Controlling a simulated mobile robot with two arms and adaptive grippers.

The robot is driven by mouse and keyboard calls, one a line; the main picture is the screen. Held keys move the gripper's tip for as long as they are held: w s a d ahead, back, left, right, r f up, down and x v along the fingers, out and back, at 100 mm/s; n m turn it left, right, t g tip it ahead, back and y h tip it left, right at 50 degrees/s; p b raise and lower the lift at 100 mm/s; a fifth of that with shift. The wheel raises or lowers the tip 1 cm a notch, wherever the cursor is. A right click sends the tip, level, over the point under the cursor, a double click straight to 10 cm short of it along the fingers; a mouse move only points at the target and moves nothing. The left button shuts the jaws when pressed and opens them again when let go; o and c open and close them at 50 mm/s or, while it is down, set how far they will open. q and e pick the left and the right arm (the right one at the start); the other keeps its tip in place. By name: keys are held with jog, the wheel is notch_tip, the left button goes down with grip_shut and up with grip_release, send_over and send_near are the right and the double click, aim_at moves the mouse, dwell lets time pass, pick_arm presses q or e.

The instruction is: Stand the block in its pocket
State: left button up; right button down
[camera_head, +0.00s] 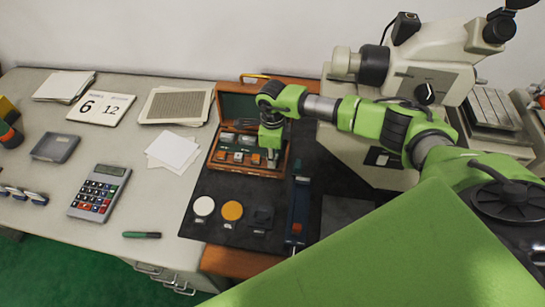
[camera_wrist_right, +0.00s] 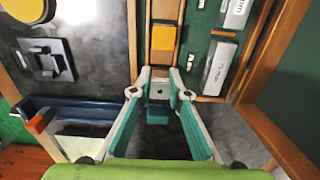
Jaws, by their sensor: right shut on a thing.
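My right gripper (camera_head: 271,152) is over the open green-lined wooden case (camera_head: 226,168) in the head view. In the right wrist view my right gripper (camera_wrist_right: 158,88) is shut on a small grey metal block (camera_wrist_right: 158,91), which sits between the fingertips. Its lower end is partly hidden by the fingers. Several labelled metal blocks lie in the case, including one (camera_wrist_right: 218,66) beside the fingertips. A wooden channel with a yellow patch (camera_wrist_right: 163,42) lies just beyond the fingertips. I cannot tell which pocket belongs to the block. My left gripper is not in view.
A dark mat (camera_head: 213,220) carries a white disc (camera_head: 203,206), an orange disc (camera_head: 232,211), a black square fixture (camera_head: 262,217) and a long blue holder (camera_head: 299,212). A microscope (camera_head: 425,75) stands at the right. A calculator (camera_head: 100,191) lies at the left.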

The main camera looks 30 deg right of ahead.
jog(key=shift+f, duration=0.1)
jog(key=c, duration=1.8)
grip_release()
jog(key=shift+c, duration=0.2)
jog(key=shift+r+p, duration=2.55)
jog(key=shift+r, duration=1.75)
jog(key=shift+s+f, duration=0.1)
jog(key=shift+f, duration=0.05)
